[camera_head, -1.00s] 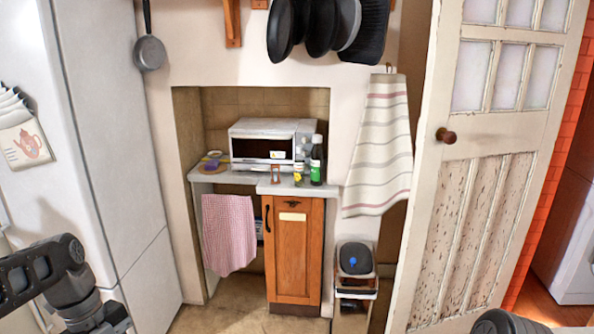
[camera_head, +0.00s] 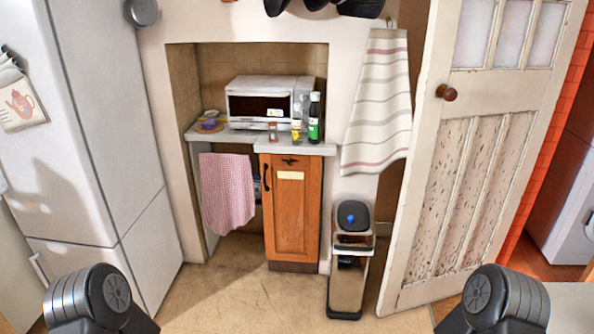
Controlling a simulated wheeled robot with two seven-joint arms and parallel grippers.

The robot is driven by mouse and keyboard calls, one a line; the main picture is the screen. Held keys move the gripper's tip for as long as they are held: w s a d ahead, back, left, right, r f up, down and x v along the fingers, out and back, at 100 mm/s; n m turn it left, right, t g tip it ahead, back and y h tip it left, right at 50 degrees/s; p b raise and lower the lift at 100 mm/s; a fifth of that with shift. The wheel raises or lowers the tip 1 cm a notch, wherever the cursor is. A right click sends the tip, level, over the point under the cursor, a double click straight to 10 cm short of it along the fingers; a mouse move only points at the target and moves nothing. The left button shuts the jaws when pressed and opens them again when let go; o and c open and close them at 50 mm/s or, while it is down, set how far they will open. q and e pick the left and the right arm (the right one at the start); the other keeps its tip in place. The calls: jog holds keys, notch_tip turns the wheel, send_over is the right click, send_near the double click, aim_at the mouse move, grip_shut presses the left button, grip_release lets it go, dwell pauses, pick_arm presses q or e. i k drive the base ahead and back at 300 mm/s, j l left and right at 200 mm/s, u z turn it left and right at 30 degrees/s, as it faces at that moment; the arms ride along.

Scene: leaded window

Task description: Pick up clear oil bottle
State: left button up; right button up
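Small bottles stand at the right end of the counter (camera_head: 298,149), beside the white microwave (camera_head: 258,107). One dark bottle (camera_head: 314,127) has a green label and a pale cap. To its left is a small bottle with a yellow label (camera_head: 296,131). A pale, see-through bottle (camera_head: 304,112) shows partly behind these two, and its lower part is hidden. It may be the clear oil bottle, but it is too small to be sure. Neither gripper is in view. Only joints of my two arms show at the bottom left and bottom right.
A wooden cabinet (camera_head: 292,210) and a hanging pink cloth (camera_head: 228,190) are below the counter. A bin (camera_head: 347,275) stands to the right, near an open door (camera_head: 465,180). A tall white fridge (camera_head: 85,130) is on the left. The floor in front is clear.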

aim_at(297, 116)
jog(key=i+z, duration=0.1)
jog(key=z, duration=0.3)
jog(key=i+j+z, duration=0.35)
jog(key=i, duration=0.2)
jog(key=i+j+z, duration=0.35)
jog(key=i+j, duration=1.15)
